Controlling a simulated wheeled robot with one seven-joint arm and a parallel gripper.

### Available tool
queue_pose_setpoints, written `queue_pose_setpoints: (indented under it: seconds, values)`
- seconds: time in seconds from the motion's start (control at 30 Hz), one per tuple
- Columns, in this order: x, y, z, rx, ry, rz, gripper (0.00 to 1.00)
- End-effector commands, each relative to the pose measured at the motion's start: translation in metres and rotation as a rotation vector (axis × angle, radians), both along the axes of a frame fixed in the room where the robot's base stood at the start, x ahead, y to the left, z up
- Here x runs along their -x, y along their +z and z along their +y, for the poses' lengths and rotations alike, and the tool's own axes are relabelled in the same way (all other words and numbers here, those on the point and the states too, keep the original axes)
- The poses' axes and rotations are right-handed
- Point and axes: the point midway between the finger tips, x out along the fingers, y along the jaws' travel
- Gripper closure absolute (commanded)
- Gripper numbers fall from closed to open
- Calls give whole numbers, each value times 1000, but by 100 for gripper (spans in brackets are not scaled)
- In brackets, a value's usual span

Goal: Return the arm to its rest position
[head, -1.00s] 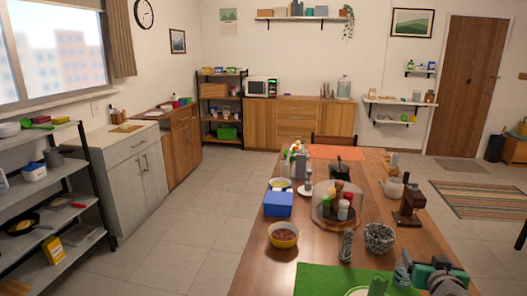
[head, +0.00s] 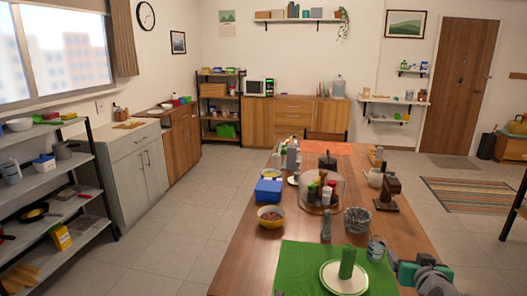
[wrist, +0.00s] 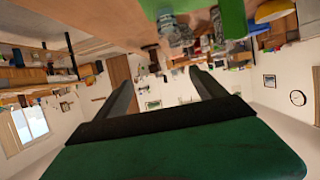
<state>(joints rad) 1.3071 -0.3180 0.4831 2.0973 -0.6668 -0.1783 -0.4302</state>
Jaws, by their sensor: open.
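My gripper (wrist: 164,88) shows in the wrist view, with its two dark fingers spread apart and nothing between them. The wrist picture is upside down, with the table side at the top. In the head view, part of my teal and grey arm (head: 425,274) shows at the bottom right, by the right edge of the dining table (head: 225,270). The fingers cannot be made out there.
A green mat (head: 290,258) at the table's near end bears a plate (head: 330,282) with a green cylinder (head: 347,262). A glass (head: 376,248) stands near my arm. Open floor (head: 185,235) lies left of the table; shelves (head: 45,190) stand at far left.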

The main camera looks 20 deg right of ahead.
Motion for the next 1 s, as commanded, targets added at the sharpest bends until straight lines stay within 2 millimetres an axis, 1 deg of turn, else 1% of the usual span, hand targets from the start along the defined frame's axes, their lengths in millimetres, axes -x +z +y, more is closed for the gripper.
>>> queue_pose_setpoints:
  seconds: [0.03, 0.17, 0.27, 0.37, 0.47, 0.5, 0.57, 0.6, 0.63, 0.67, 0.7, 0.77, 0.8, 0.9, 0.97, 1.0]
  values:
    - [-7, 3, 8, -5, 19, 11, 19]
    - [-25, 1, 34, -36, 74, 55, 19]
    - [-42, 0, 62, -65, 131, 103, 19]
    - [-59, -2, 99, -100, 198, 167, 19]
    - [-73, -3, 148, -140, 277, 251, 19]
    - [-77, -3, 171, -156, 313, 294, 19]
    - [-79, -1, 212, -182, 369, 368, 19]
    - [-77, 0, 241, -199, 408, 426, 19]
    - [-74, 2, 264, -212, 437, 474, 19]
    - [-68, 3, 287, -223, 463, 523, 19]
    - [-57, 6, 316, -235, 495, 588, 19]
    - [-37, 9, 352, -249, 528, 680, 19]
    - [-23, 11, 371, -256, 543, 733, 19]
    - [7, 16, 402, -263, 565, 835, 19]
    - [18, 16, 411, -266, 567, 869, 19]
    - [18, 16, 411, -266, 567, 869, 19]
